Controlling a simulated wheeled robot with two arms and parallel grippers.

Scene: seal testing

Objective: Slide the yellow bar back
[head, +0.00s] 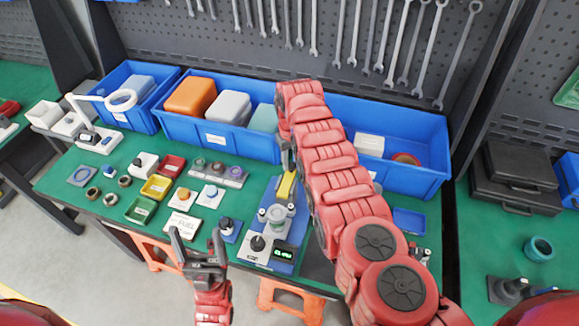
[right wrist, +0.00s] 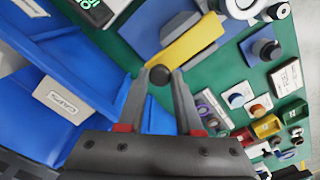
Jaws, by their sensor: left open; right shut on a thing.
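The yellow bar (head: 286,186) lies along the blue-based seal testing device (head: 285,262), behind its round grey chamber part. It also shows in the right wrist view (right wrist: 197,44), with a dark round knob (right wrist: 160,76) at its end. My right gripper (right wrist: 167,77) is shut on this knob, its fingertips on either side of it. In the head view my right gripper (head: 288,158) is at the far end of the bar, partly hidden by my red arm.
Blue bins (head: 222,137) stand along the back, close to my right gripper. Left of the device are small colored trays (head: 157,187), rings (head: 93,193) and knobbed blocks (head: 210,196). A black case (head: 515,178) stands on the right table. Green tabletop is bare at front left.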

